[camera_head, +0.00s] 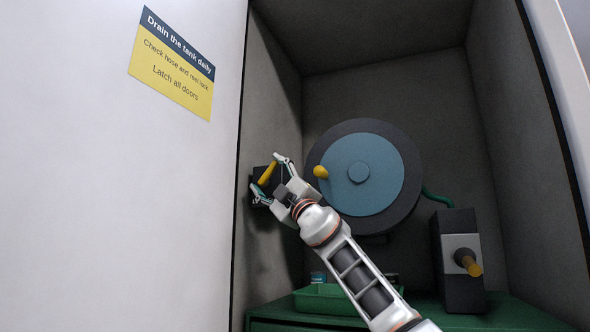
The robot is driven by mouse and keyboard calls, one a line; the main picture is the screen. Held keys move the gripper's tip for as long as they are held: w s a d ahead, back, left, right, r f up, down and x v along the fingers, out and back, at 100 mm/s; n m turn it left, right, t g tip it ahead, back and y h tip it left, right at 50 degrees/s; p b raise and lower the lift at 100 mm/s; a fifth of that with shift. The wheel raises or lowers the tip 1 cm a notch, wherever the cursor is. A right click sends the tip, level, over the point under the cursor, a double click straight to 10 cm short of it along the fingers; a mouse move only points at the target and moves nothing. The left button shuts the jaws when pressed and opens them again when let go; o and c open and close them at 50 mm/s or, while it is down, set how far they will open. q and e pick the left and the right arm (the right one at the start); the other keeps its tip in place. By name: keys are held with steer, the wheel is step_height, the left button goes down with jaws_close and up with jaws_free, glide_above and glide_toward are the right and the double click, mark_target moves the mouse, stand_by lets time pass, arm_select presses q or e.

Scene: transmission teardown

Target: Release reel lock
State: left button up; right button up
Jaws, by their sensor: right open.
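The reel (395,165) is a dark disc with a blue face and a yellow knob (320,171) on its left side. It stands inside a grey cabinet recess. Left of it, on the recess's left wall, a dark block with a yellow lever (268,172) looks like the reel lock. The lever leans up to the right. My right gripper (267,174) is open, with a finger above and a finger below the lever. I cannot tell whether either finger touches it. The gripper hides part of the block. My left gripper is not in view.
A green hose (437,197) runs from the reel toward a dark box with a yellow-orange handle (470,264) at the lower right. A green tray (318,300) sits on the green surface below. A sign (172,62) is on the white panel at left.

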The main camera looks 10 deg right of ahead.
steer(key=shift+s+d+f, duration=0.2)
steer(key=shift+f, duration=0.1)
steer(key=shift+s+a+r, duration=0.1)
steer(key=shift+s, duration=0.55)
steer(key=s+d, duration=0.5)
steer(key=s, duration=0.4)
steer(key=shift+s+d, duration=0.15)
steer(key=shift+s, duration=0.15)
